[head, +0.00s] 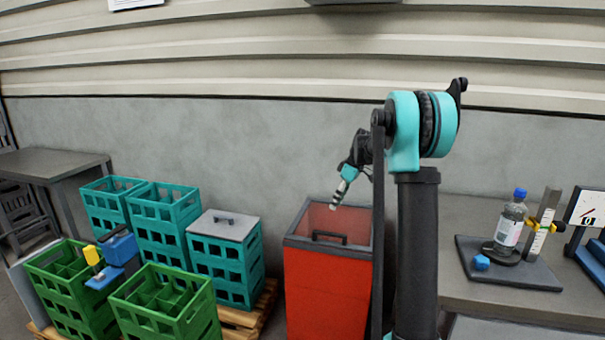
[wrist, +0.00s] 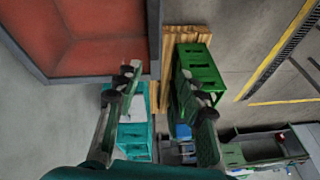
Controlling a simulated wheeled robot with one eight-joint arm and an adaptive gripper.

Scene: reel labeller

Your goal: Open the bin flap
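The red bin (head: 325,295) stands on the floor left of my arm in the head view. Its flap (head: 350,221) looks like a see-through panel in a grey frame, lying flat across the top, apparently shut. A dark bar handle (head: 329,236) sits near the flap's front edge. In the wrist view the grey-framed bin top (wrist: 85,40) fills the upper left, with red showing inside. My gripper (head: 338,201) is above the back part of the bin, pointing down and left. Its two fingers are apart and empty in the wrist view (wrist: 158,82). I see no contact with the handle.
Teal crates (head: 163,219), one with a grey lid (head: 222,225), and green crates (head: 165,308) stand left of the bin on a wooden pallet (head: 250,322). A workbench (head: 520,306) with a bottle (head: 511,222) is on the right. The wall (head: 255,150) is behind.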

